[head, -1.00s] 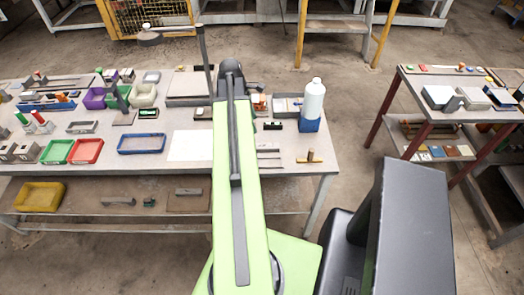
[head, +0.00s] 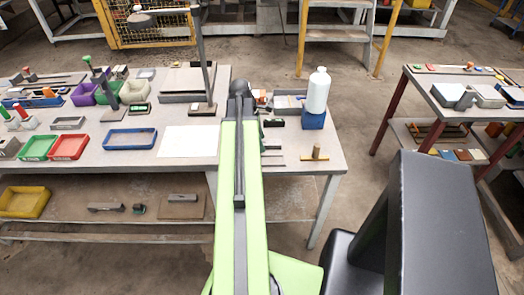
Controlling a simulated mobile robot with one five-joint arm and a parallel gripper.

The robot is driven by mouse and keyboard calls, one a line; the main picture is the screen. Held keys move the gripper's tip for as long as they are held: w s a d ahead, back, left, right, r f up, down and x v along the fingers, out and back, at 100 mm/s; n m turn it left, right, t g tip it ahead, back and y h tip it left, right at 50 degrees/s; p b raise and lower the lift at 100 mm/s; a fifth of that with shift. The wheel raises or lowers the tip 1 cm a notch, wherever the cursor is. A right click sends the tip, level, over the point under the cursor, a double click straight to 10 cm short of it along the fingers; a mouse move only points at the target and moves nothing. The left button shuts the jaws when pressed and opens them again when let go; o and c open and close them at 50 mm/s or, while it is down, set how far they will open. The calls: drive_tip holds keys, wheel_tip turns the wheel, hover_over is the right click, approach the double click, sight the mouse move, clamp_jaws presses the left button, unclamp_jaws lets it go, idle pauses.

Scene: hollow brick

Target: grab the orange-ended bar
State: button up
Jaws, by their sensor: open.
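A small orange piece (head: 48,92) shows at the far left of the long bench in the head view, at a blue tray (head: 38,103). It may be the end of the orange-ended bar, but it is too small to tell. My green arm reaches up the middle of the view over the bench, and its dark far joint is near the bench's back right. My gripper is hidden beyond that joint, so I cannot see its jaws or anything between them.
A white bottle (head: 317,92) stands on a blue block (head: 313,119) right of my arm. A tall dark post (head: 201,60) rises left of it. Red (head: 70,147) and green trays (head: 39,147) lie left. A second table (head: 455,110) stands right, with open floor between.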

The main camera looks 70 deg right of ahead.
drive_tip(key=shift+f, duration=0.1)
clamp_jaws()
idle(0.3)
